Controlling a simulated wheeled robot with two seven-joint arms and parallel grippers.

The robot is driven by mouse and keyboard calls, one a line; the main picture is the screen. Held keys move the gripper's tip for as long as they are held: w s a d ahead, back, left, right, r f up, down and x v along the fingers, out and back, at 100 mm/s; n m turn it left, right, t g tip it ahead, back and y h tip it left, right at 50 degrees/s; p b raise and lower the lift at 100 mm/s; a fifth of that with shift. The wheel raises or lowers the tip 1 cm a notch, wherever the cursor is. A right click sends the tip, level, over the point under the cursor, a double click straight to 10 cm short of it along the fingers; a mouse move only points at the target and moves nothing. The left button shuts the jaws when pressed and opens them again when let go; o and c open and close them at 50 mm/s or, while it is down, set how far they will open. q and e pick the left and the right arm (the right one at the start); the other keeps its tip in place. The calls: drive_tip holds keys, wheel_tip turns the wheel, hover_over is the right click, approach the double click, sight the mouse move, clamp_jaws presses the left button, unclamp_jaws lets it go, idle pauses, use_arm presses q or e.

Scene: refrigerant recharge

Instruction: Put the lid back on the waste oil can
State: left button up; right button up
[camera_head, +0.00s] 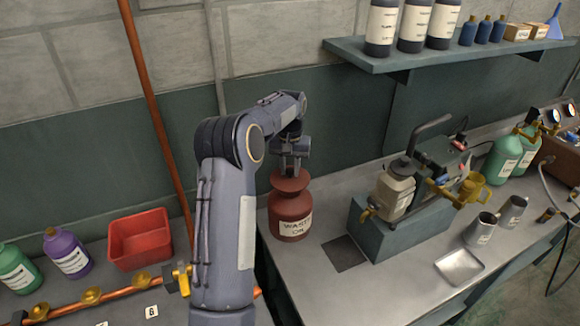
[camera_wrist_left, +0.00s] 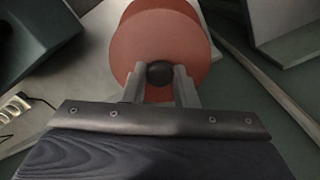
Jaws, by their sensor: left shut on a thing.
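The red waste oil can (camera_head: 291,222), with a "WASTE OIL" label, stands upright on the grey bench in the head view. My left gripper (camera_head: 291,168) is directly above it, pointing down. The gripper is shut on the dark knob (camera_wrist_left: 160,73) of the red lid (camera_wrist_left: 150,45), seen in the wrist view. In the head view the lid (camera_head: 289,181) is at the can's mouth, roughly level and centred. I cannot tell whether it touches the rim. The can's opening is hidden under the lid. My right gripper is not in view.
A dark square patch (camera_head: 343,253) lies right of the can. A blue-grey block (camera_head: 385,236) with a pump unit stands beyond it. A red bin (camera_head: 140,239) and a copper pipe are at left. A shelf (camera_head: 420,58) with bottles hangs above at right.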

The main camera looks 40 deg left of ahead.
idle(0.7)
use_arm(q)
drive_tip(key=o, duration=1.5)
drive_tip(key=shift+o, duration=0.2)
drive_tip(key=shift+r+p, duration=0.55)
drive_tip(key=shift+r, duration=2.9)
clamp_jaws()
